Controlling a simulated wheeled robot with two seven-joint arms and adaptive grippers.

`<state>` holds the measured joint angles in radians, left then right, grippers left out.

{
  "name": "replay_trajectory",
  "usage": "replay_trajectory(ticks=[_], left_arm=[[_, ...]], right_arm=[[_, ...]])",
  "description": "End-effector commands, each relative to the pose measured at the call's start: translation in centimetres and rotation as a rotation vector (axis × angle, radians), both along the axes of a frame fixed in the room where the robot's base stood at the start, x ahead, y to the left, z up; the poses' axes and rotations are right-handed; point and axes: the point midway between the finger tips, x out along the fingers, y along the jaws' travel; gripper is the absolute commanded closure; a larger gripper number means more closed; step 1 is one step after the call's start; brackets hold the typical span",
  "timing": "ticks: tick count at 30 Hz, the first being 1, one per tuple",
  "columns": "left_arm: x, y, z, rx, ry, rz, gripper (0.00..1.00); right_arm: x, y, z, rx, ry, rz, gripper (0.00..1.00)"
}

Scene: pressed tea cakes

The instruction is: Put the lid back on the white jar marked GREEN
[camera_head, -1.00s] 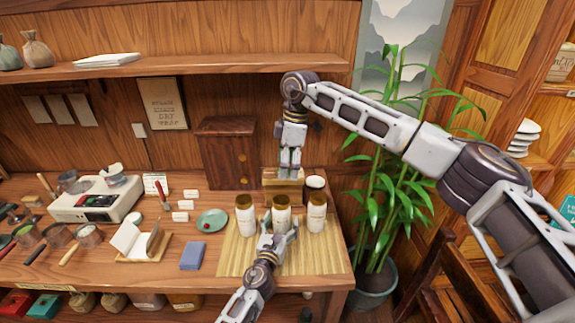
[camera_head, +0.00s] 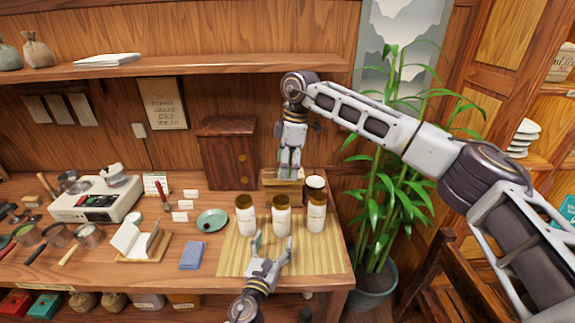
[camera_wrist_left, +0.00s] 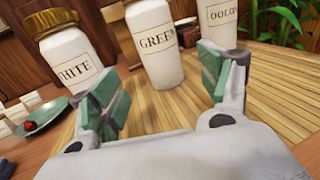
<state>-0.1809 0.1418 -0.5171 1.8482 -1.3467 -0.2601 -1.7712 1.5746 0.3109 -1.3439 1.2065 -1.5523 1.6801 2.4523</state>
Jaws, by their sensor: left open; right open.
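Three white jars with brown tops stand upright in a row on a bamboo mat (camera_head: 240,268). The wrist view shows the middle one as the GREEN jar (camera_wrist_left: 156,45), between the WHITE jar (camera_wrist_left: 70,62) and the OOLONG jar (camera_wrist_left: 224,14). The GREEN jar (camera_head: 281,221) has a brown top in the head view; I cannot tell whether this is a lid. The wrist view cuts off its top. My left gripper (camera_head: 272,243) is open and empty, in front of the GREEN jar and apart from it. My right gripper (camera_head: 289,168) is open behind the jars, over a wooden box.
The wooden box (camera_head: 284,187) and a dark cup (camera_head: 314,190) stand behind the jars. A green plate (camera_head: 212,220) and a blue cloth (camera_head: 192,256) lie to the left. A potted bamboo (camera_head: 385,190) stands off the table's right end. The mat's front is clear.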

Motion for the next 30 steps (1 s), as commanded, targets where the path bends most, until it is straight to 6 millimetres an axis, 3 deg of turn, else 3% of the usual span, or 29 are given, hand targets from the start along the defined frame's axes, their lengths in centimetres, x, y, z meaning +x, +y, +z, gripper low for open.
replay_trajectory(ticks=[12,30], left_arm=[[-2.8,0.8,0.0,-0.001,0.000,0.000,0.23],[-3.0,0.9,0.0,0.000,0.000,0.000,0.23]], right_arm=[[0.0,0.0,0.0,0.000,0.000,0.000,0.28],[0.0,0.0,0.0,0.000,0.000,0.000,0.28]])
